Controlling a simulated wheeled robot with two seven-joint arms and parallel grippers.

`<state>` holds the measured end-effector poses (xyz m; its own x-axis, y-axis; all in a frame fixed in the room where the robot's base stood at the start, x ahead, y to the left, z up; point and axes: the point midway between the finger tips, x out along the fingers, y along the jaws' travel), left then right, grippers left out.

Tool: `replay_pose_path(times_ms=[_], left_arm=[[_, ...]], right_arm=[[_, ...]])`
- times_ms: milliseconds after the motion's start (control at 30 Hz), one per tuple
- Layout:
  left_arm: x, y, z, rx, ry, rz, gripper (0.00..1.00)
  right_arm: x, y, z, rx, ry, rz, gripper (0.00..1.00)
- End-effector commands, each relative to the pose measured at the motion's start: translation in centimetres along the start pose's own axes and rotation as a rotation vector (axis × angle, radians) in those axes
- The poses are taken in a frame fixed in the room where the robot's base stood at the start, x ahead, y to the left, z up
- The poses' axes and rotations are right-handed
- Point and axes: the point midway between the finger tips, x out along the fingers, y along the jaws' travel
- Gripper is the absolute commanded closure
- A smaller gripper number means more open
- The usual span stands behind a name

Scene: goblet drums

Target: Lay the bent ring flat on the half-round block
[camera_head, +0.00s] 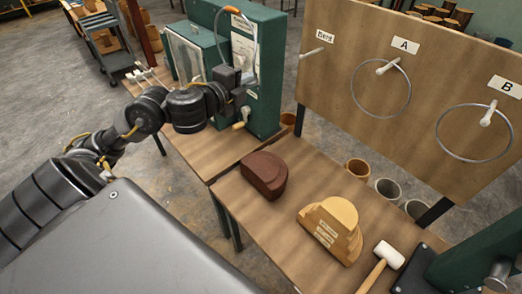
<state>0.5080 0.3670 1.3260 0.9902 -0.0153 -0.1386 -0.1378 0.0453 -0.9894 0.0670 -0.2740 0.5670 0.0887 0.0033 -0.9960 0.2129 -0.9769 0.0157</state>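My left gripper (246,78) is in front of the green machine at the upper middle. A thin grey loop, which looks like the bent ring (217,30), rises from the gripper against the machine. The gripper seems shut on its lower edge, though the fingers are small and partly hidden. A dark red-brown half-round block (265,171) lies on the wooden table, well below and apart from the gripper. A pale, stepped half-round block (343,215) with labels stands to its right. My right gripper is not in view.
The green machine (268,70) stands at the table's back left. A board (400,120) has an empty peg (311,53) and two round rings hung at A (354,101) and B (441,137). A white-headed mallet (388,255) lies at the front right. Bare tabletop (318,175) separates the blocks from the board.

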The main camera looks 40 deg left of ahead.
Motion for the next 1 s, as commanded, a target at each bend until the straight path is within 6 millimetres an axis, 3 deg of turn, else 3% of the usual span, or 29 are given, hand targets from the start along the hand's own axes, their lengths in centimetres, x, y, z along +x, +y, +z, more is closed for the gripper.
replay_pose_path(times_ms=[233,367,700,833,1000], left_arm=[[0.1,0.5,-0.2,-0.003,0.007,0.0,1.0],[0.4,3.3,-1.4,-0.007,0.044,0.002,1.0],[0.3,19.5,-10.2,0.036,0.328,-0.012,1.0],[-0.4,24.0,-13.1,0.05,0.412,-0.017,1.0],[-1.2,27.0,-15.2,0.063,0.466,-0.021,1.0]], right_arm=[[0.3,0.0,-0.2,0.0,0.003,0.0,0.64],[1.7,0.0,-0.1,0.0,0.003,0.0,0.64],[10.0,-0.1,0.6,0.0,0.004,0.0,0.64],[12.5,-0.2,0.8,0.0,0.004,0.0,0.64],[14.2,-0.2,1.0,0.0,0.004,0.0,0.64]])
